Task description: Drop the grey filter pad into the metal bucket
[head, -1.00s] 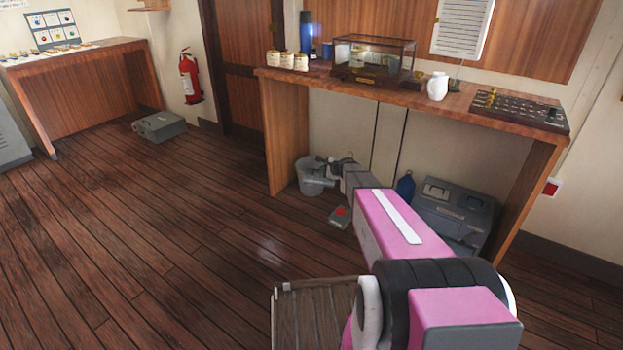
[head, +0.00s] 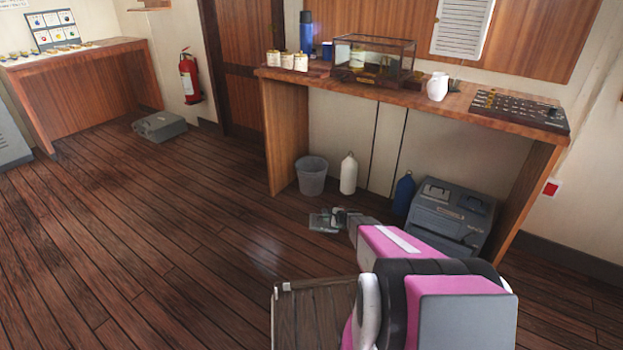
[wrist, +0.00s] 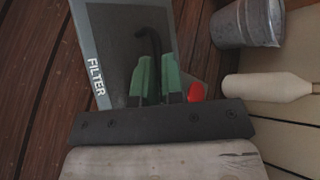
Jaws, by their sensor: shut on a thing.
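The grey filter pad (wrist: 112,48) is a flat, dark-faced panel with a lighter grey border lettered FILTER. It fills the upper left of the wrist view and shows small in the head view (head: 322,224), low over the floor. My gripper (wrist: 158,74), with green fingers, is shut on it, around a dark hooked part. In the head view my gripper (head: 341,218) is in front of the bucket, slightly right. The metal bucket (head: 312,182) stands upright on the floor under the counter's left end; the wrist view shows it at upper right (wrist: 247,28). The pad is apart from it.
A white bottle (head: 348,174) stands right of the bucket. A blue bottle (head: 403,194) and a grey case (head: 450,215) are farther right under the counter (head: 400,92). A red part (wrist: 196,92) shows beside my fingers.

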